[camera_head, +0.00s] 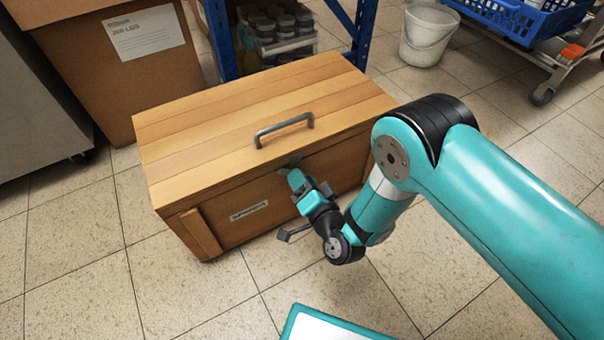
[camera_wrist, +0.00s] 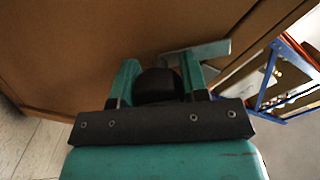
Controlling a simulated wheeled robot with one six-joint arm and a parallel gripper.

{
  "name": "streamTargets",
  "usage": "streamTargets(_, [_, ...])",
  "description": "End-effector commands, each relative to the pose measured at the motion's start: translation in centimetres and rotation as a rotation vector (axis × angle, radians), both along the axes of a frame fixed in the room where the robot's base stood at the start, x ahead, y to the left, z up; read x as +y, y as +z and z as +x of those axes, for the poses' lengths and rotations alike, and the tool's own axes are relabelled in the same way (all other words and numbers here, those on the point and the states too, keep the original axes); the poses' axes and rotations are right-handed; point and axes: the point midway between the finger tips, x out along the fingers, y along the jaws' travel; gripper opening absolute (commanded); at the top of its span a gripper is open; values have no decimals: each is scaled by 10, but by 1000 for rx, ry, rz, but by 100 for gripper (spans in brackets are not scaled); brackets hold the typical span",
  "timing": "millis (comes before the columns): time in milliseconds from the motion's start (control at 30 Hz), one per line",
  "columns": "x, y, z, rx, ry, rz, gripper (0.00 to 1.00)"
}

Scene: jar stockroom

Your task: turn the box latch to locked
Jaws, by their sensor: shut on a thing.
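The wooden box (camera_head: 225,175) stands on the tiled floor with its lid down. Its latch (camera_head: 290,160) is at the front, just under the lid edge, mostly hidden behind my gripper (camera_head: 296,180) in the head view. In the wrist view, my gripper (camera_wrist: 158,78) has a teal finger on either side of a dark rounded knob (camera_wrist: 158,86), shut on it. A grey-green metal latch plate (camera_wrist: 207,52) reaches from behind the fingers toward the lid seam. I cannot tell whether the latch stands at locked.
A metal handle (camera_head: 284,129) is on the lid. A cardboard box (camera_head: 120,60) stands behind at left, with a blue rack (camera_head: 218,40) of jars beside it. A white bucket (camera_head: 427,35) and a cart with a blue basket (camera_head: 530,18) are at back right.

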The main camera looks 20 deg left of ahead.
Motion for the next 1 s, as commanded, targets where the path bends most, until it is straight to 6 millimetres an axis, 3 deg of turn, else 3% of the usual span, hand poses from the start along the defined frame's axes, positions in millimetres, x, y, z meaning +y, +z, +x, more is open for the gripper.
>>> streamTargets(600, [-1,3,1,423,-2,359,17])
streamTargets(1000, [-1,0,1,574,-3,490,17])
